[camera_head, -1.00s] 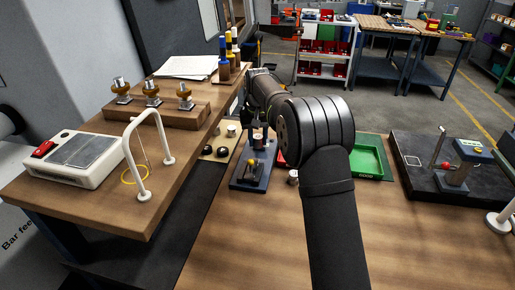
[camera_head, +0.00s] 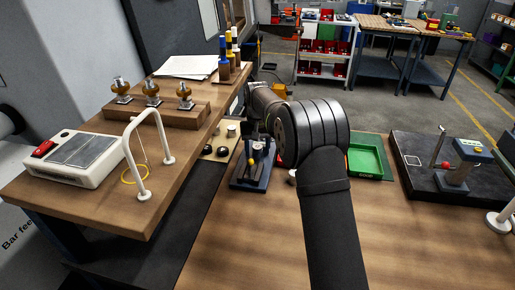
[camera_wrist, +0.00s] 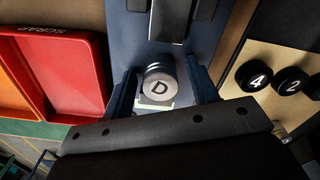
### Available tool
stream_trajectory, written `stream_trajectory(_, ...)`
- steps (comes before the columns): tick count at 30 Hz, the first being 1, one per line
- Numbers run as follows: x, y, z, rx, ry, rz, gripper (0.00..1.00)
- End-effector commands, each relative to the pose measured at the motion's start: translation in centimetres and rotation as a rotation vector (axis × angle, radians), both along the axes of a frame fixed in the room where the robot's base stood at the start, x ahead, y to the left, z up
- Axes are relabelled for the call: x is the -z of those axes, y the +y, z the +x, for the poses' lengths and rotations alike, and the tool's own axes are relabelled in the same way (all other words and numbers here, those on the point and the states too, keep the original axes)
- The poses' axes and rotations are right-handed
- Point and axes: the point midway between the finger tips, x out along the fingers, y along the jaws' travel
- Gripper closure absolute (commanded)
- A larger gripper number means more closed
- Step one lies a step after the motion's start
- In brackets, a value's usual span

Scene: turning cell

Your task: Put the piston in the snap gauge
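The piston (camera_wrist: 158,85), a short metal cylinder marked D, shows in the wrist view on the blue base of the snap gauge (camera_wrist: 224,32), in front of its dark upright parts. My gripper (camera_wrist: 161,80) has one finger on each side of the piston, with a narrow gap visible on both sides, so it looks open around it. In the head view the snap gauge (camera_head: 247,182) stands on the bench just left of my arm. Whether the piston sits fully between the gauge's jaws is not clear.
A red scrap tray (camera_wrist: 75,75) lies left of the gauge in the wrist view. A rack with numbered black knobs (camera_wrist: 254,76) is close on the right. A green tray (camera_head: 368,161) and a dark fixture board (camera_head: 425,185) stand to the right. The front bench is clear.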

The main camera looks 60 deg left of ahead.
Motion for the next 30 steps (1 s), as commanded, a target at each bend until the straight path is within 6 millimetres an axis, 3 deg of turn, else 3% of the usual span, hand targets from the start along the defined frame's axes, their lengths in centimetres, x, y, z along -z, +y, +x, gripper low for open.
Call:
stream_trajectory(8,-1.0,0.0,0.0,0.0,-0.001,0.002,0.46)
stream_trajectory(21,-9.7,0.0,0.0,0.0,-0.001,0.003,0.46)
stream_trajectory(30,-12.3,0.0,0.0,0.0,0.0,0.0,0.46)
